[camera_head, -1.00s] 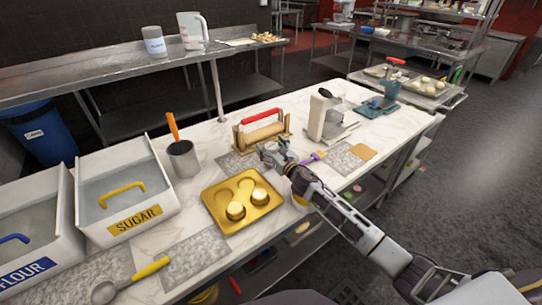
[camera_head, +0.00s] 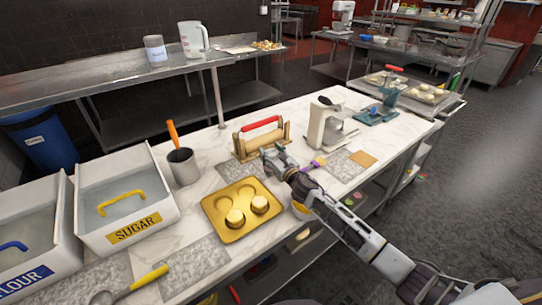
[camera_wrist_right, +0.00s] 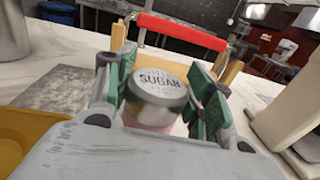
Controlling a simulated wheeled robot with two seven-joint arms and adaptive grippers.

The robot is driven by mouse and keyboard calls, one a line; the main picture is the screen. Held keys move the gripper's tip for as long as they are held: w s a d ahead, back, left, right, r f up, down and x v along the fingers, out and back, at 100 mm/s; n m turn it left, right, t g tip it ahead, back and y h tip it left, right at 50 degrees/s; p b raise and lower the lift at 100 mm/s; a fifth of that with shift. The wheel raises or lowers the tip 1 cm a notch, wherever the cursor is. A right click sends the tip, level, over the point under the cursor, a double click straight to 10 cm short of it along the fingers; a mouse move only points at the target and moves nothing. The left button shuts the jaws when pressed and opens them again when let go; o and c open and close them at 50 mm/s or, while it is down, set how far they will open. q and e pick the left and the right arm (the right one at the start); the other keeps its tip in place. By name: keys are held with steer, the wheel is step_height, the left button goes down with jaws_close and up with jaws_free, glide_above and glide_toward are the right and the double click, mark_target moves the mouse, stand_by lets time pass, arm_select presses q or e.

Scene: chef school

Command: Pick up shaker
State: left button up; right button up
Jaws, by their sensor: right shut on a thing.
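The shaker (camera_wrist_right: 157,97) has a round silvery lid marked SUGAR and shows in the right wrist view between my right gripper's green-padded fingers. My right gripper (camera_wrist_right: 160,95) is shut on it. In the head view my right gripper (camera_head: 274,160) is over the marble counter, just in front of the red-handled rolling pin stand. The shaker cannot be made out there, hidden by the gripper. My left gripper is not in view.
A gold muffin tin (camera_head: 213,211) lies left of the gripper. The rolling pin stand (camera_head: 262,122) is close behind it. A white press-like machine (camera_head: 318,128) stands to the right. A grey cup (camera_head: 183,167) and the sugar bin (camera_head: 158,222) stand left.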

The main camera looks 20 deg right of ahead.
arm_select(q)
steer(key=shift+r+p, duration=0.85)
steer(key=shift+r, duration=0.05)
arm_select(e)
steer(key=shift+r, duration=4.85)
steer(key=shift+r, duration=0.1)
